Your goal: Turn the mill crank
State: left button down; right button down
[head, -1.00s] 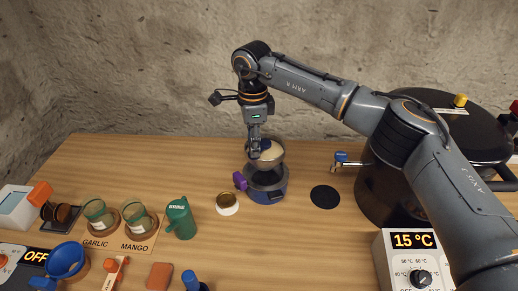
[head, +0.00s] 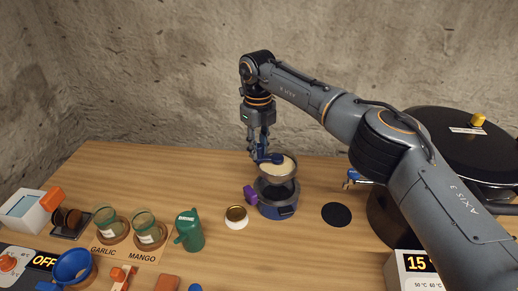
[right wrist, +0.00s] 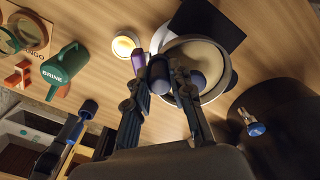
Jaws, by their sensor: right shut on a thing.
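The mill (head: 278,207) stands on the wooden table, with a blue and dark body and a wide pale-filled bowl (head: 283,169) on top. A purple part (head: 250,195) sticks out at its left side. My right gripper (head: 263,157) comes down from above at the bowl's back-left rim, shut on the blue crank knob. In the right wrist view the blue knob (right wrist: 159,74) sits between the fingers, and the bowl (right wrist: 208,55) shows behind them. The crank arm is mostly hidden by the fingers. My left gripper is not in view.
A small white-based jar (head: 236,218) stands just left of the mill, and a green brine can (head: 189,231) is farther left. A black disc (head: 336,214) lies to the right. A large dark pot (head: 455,145) stands at the far right.

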jog(key=m, duration=0.1)
jog(key=w+m, duration=0.1)
jog(key=shift+w+d+r+m+p, duration=0.15)
jog(key=shift+m+p, duration=0.2)
jog(key=shift+m, duration=0.05)
jog(key=shift+w+d+m+p, duration=0.25)
jog(key=shift+w+m+p, duration=0.1)
jog(key=shift+m, duration=0.5)
jog(key=shift+w+d+m+p, duration=0.2)
jog(key=shift+w+m, duration=0.15)
jog(key=shift+m, duration=0.5)
jog(key=c, duration=1.1)
grip_release()
jog(key=shift+c, duration=0.2)
